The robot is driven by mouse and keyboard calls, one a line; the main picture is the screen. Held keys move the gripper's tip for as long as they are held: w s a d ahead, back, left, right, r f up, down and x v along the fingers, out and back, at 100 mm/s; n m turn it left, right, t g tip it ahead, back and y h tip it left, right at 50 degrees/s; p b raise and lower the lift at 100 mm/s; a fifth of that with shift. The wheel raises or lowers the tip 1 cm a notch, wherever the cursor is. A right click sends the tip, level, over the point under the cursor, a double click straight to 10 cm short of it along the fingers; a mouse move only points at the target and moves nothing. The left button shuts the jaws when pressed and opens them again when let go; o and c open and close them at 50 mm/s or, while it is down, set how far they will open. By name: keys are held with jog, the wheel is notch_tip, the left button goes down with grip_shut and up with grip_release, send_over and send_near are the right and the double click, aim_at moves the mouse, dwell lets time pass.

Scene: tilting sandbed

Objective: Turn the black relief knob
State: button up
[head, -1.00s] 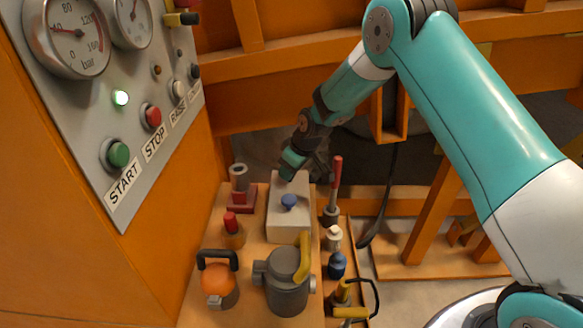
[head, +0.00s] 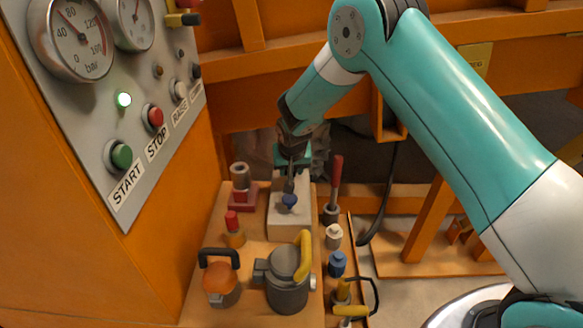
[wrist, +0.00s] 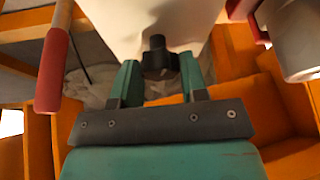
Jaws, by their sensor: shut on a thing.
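In the wrist view the black relief knob (wrist: 157,52) sticks out from the block's pale face. It sits between the two teal fingers of my gripper (wrist: 159,70), which are shut on it. In the head view my gripper (head: 292,163) is at the far end of the block, and the black knob cannot be made out clearly there.
A red-handled lever (head: 336,172) stands close right of the block; its grip (wrist: 53,72) is near my gripper. A grey cylinder on a red base (head: 241,178) stands left. A grey pump (head: 287,280) is in front. The control panel (head: 105,110) has a lit green lamp.

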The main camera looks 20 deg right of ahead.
jog(key=shift+m, duration=0.6)
jog(key=shift+h, duration=0.3)
jog(key=o, duration=0.9)
jog(key=v, duration=1.7)
jog(key=shift+r+p, duration=0.25)
jog(key=shift+p, duration=0.15)
